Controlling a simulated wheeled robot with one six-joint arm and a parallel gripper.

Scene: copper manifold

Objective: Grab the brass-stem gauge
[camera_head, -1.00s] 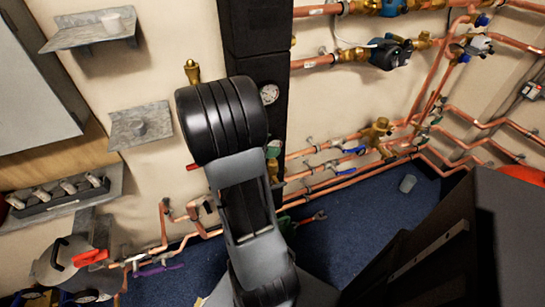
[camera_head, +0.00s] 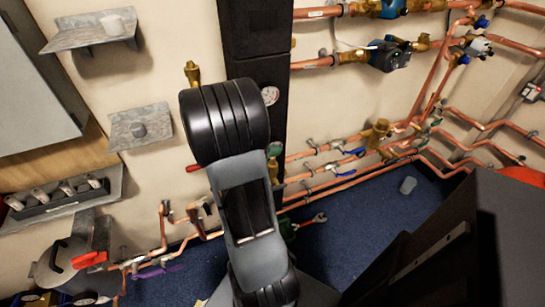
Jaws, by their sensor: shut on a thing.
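A round white-faced gauge (camera_head: 270,95) shows against the black column, partly beside the dark rounded joint of my arm. I cannot see its stem. Lower down, a small teal round top (camera_head: 273,150) sits over a brass piece (camera_head: 273,171) at the right edge of my arm; I cannot tell whether this is the brass-stem gauge. My arm fills the middle of the view and covers what lies behind it. My gripper is not visible, and nothing held in it shows.
Copper pipes (camera_head: 350,181) with blue-handled valves run along the wall at right, below a pump (camera_head: 388,55). Grey shelves (camera_head: 141,128) stick out from the left wall. A dark block (camera_head: 470,250) fills the lower right.

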